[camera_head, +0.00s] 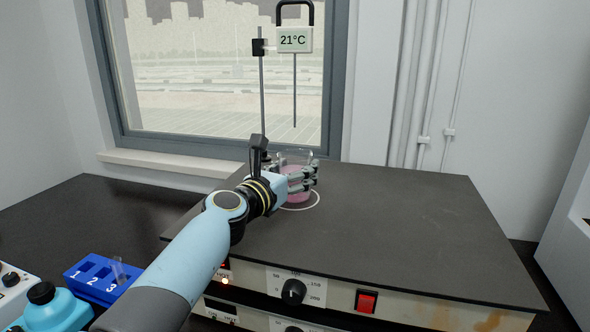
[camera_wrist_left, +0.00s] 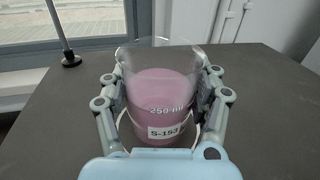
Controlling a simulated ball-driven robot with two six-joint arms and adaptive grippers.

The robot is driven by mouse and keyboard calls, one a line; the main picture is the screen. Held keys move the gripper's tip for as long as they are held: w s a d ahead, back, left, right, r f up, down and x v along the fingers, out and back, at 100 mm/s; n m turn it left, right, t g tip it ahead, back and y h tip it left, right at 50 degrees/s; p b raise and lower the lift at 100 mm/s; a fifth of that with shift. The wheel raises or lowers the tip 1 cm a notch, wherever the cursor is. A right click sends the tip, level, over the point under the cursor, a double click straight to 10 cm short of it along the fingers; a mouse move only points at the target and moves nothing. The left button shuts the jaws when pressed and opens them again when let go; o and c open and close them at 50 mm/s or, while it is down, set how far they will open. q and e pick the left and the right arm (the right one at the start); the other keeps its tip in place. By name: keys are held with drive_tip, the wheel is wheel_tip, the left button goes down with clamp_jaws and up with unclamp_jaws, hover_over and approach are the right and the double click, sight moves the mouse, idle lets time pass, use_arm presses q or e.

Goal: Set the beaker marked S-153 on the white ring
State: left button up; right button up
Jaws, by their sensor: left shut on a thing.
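The beaker marked S-153 (camera_wrist_left: 160,105) is clear glass with pink liquid and a white label, and it stands upright. It also shows in the head view (camera_head: 296,160). My left gripper (camera_head: 306,180) is shut on the beaker, with its fingers on both sides, as the left wrist view (camera_wrist_left: 163,88) shows. The white ring (camera_head: 312,204) is marked on the dark top of the hotplate (camera_head: 400,225). The beaker is at the ring, with part of the ring showing around its base. I cannot tell whether its base touches the plate. My right gripper is not in view.
A thermometer reading 21°C (camera_head: 293,40) hangs from a stand rod (camera_head: 262,90) behind the beaker. A blue numbered rack (camera_head: 95,278) with a glass tube stands at the lower left. The plate's right side is clear. A knob (camera_head: 293,291) and red switch (camera_head: 366,301) are on its front.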

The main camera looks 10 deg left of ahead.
use_arm(q)
drive_tip(key=shift+f, duration=0.15)
drive_tip(key=o, duration=1.5)
drive_tip(key=shift+o, duration=0.2)
